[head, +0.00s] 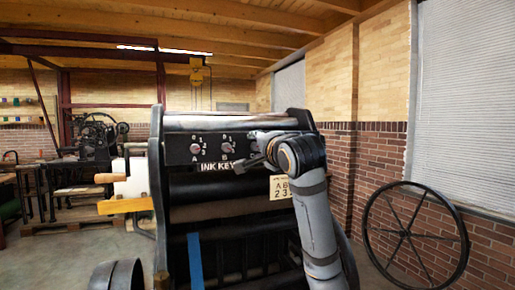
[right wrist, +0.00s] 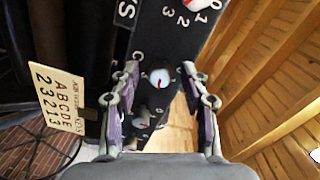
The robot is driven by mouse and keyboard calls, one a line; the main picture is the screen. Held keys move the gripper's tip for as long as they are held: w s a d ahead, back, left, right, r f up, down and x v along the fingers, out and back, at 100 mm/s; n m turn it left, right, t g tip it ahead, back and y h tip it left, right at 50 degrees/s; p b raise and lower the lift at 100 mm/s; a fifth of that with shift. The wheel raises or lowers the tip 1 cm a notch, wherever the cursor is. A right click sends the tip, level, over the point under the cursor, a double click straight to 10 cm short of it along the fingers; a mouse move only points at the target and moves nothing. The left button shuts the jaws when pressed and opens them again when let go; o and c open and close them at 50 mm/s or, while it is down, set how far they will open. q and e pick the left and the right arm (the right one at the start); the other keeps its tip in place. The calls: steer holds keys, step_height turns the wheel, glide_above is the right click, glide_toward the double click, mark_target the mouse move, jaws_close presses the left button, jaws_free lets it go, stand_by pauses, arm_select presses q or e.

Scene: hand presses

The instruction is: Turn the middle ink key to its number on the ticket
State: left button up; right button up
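The black ink key panel (head: 178,147) is on the front of the press, with "INK KEY" lettering. Knobs A (head: 195,148) and B (head: 227,147) show at its left; my right gripper hides the panel's right part. My right gripper (head: 262,150) is at the panel, its fingers open. In the right wrist view, a pale knob with a red mark (right wrist: 160,77) lies between the open fingers, with gaps at both sides; its letter is not readable. The cream ticket (right wrist: 52,98) reads A B C D E over 2 3 2 1 3. My left gripper is out of view.
The ticket also hangs below the panel in the head view (head: 280,187). A large spoked wheel (head: 408,236) stands at the right by the brick wall. A wooden handle (head: 110,178) and a yellow bar (head: 125,205) stick out at the left of the press.

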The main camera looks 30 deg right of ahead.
steer(key=v, duration=1.2)
